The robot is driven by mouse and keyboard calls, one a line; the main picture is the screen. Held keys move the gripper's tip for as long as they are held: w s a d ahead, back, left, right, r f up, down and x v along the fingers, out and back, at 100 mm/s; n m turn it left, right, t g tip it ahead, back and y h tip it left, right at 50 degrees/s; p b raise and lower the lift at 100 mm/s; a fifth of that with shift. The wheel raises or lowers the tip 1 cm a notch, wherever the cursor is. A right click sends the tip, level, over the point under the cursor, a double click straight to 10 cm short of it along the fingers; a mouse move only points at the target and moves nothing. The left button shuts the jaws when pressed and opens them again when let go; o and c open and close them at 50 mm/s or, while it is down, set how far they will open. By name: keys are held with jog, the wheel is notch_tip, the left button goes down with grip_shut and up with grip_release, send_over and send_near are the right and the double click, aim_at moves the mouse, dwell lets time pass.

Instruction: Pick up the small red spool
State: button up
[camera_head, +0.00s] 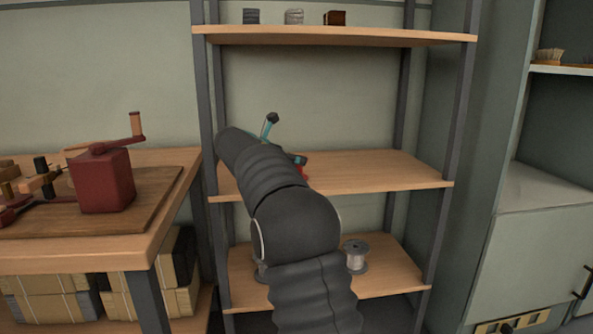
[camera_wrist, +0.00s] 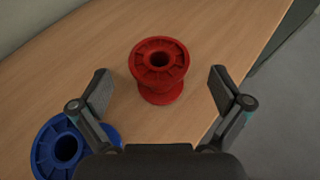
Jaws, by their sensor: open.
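The small red spool (camera_wrist: 159,68) stands upright on the wooden shelf board in the wrist view. My gripper (camera_wrist: 160,86) is open, with one finger on either side of the spool's line and the spool between and slightly beyond the fingertips. The fingers do not visibly touch it. In the head view a bit of red (camera_head: 302,171) shows on the middle shelf, mostly hidden behind my arm. One teal-and-black finger of my gripper (camera_head: 270,125) shows above the arm there.
A blue spool (camera_wrist: 62,150) stands on the same board, beside my left finger. The middle shelf (camera_head: 390,170) is bare on its right. Grey posts (camera_head: 453,150) bound the shelf. A grey spool (camera_head: 356,257) is on the lower shelf. A workbench (camera_head: 150,243) with a red cranked device (camera_head: 104,180) stands left.

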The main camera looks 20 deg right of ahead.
jog(key=x, duration=0.4)
jog(key=shift+d, duration=0.1)
jog(key=c, duration=1.2)
jog(key=shift+r, duration=0.1)
